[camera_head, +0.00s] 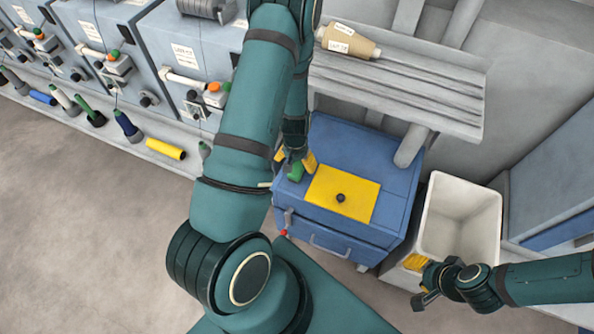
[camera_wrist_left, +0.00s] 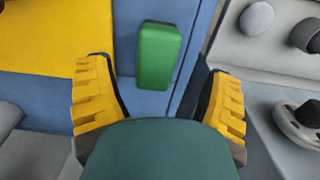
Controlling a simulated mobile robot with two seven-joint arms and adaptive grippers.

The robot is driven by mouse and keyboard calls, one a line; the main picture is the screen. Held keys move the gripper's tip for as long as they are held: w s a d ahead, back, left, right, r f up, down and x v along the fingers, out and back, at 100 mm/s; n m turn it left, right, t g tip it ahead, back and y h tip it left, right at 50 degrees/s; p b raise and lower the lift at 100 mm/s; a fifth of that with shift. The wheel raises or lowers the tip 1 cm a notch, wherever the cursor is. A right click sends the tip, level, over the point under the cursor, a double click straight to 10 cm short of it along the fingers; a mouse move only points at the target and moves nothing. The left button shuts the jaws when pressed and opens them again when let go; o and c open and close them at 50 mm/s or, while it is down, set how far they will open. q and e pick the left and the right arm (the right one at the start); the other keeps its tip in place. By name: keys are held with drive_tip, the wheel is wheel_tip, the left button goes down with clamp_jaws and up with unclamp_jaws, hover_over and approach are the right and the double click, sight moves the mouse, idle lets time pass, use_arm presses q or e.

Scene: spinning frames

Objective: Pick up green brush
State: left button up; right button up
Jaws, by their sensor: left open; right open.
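The green brush (camera_head: 296,171) lies on the left part of the blue cabinet top (camera_head: 335,140), beside the yellow mat. In the left wrist view it is a green block (camera_wrist_left: 158,57) on the blue surface. My left gripper (camera_head: 295,160) is over the brush, partly hiding it in the head view. Its yellow fingers stand wide apart in the left wrist view (camera_wrist_left: 160,75), with the brush between and just beyond them, touching neither. My right gripper (camera_head: 421,282) is empty, low beside the white bin.
An empty-looking white bin (camera_head: 491,216) stands right of the cabinet. A grey shelf (camera_head: 440,92) holding a tan cone (camera_head: 351,44) is behind. Spinning machines with bobbins (camera_head: 166,149) line the left.

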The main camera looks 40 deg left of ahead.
sight(297, 167)
use_arm(q)
drive_tip(key=f, duration=0.1)
drive_tip(key=f+b, duration=0.1)
drive_tip(key=f, duration=0.3)
drive_tip(key=shift+w+d+f+b, duration=0.1)
drive_tip(key=shift+w+f+b, duration=0.05)
drive_tip(key=shift+w+b, duration=0.15)
drive_tip(key=shift+s, duration=0.1)
drive_tip(key=c, duration=1.3)
